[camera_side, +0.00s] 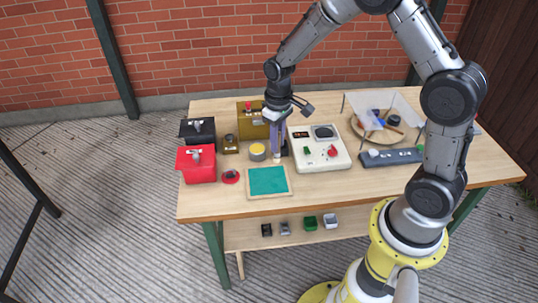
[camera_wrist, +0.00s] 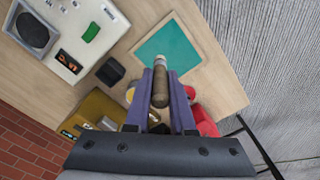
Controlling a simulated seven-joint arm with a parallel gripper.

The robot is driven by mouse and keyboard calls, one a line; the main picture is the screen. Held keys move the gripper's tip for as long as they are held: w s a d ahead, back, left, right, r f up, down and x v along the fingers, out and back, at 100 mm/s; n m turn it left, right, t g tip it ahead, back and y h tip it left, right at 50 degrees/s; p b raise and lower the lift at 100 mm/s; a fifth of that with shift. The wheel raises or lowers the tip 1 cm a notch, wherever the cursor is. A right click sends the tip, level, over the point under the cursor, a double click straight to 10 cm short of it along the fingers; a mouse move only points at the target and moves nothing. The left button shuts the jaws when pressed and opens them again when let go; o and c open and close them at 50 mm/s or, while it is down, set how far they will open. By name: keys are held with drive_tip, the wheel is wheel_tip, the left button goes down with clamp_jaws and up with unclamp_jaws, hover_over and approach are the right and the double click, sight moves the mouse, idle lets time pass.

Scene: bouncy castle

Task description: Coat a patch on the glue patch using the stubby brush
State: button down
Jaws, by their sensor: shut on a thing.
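The glue patch (camera_side: 268,181) is a teal square in a pale wooden frame near the table's front edge. It also shows at the top of the wrist view (camera_wrist: 178,46). My gripper (camera_side: 277,140) points down behind the patch, beside the yellow-topped round pot (camera_side: 257,150). Its purple fingers (camera_wrist: 161,78) are shut on the stubby brush (camera_wrist: 160,86), whose grey-brown handle lies between them. The brush's pale end (camera_side: 277,157) shows below the fingers in the side view and appears apart from the patch. Exact height above the table is hard to tell.
A white console (camera_side: 320,158) stands close on the right, a dark block (camera_wrist: 110,71) near the fingers. Red (camera_side: 196,166) and black (camera_side: 197,131) boxes stand left, a brass box (camera_side: 252,118) behind. A plate (camera_side: 380,132) with tools lies right. Bare wood surrounds the patch's front.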

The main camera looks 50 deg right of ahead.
sight(276, 158)
drive_tip(key=shift+d, duration=0.45)
drive_tip(key=shift+s+f, duration=0.1)
drive_tip(key=shift+f, duration=3.1)
drive_tip(key=shift+w+a+f, duration=0.3)
drive_tip(key=shift+w+f, duration=0.05)
drive_tip(key=shift+f, duration=0.2)
drive_tip(key=shift+w+a+f, duration=0.1)
drive_tip(key=shift+w+a, duration=2)
drive_tip(key=shift+a, duration=0.05)
drive_tip(key=shift+s+a, duration=0.1)
drive_tip(key=shift+a, duration=0.15)
drive_tip(key=shift+s, duration=0.3)
drive_tip(key=shift+s+d, duration=2.45)
drive_tip(key=shift+w+a, duration=0.15)
drive_tip(key=shift+a, duration=0.5)
drive_tip(key=shift+w+a, duration=2.1)
drive_tip(key=shift+a, duration=0.05)
drive_tip(key=shift+w+r, duration=0.15)
drive_tip(key=shift+r, duration=0.1)
wheel_tip(276, 158, up, 8)
drive_tip(key=shift+f, duration=0.15)
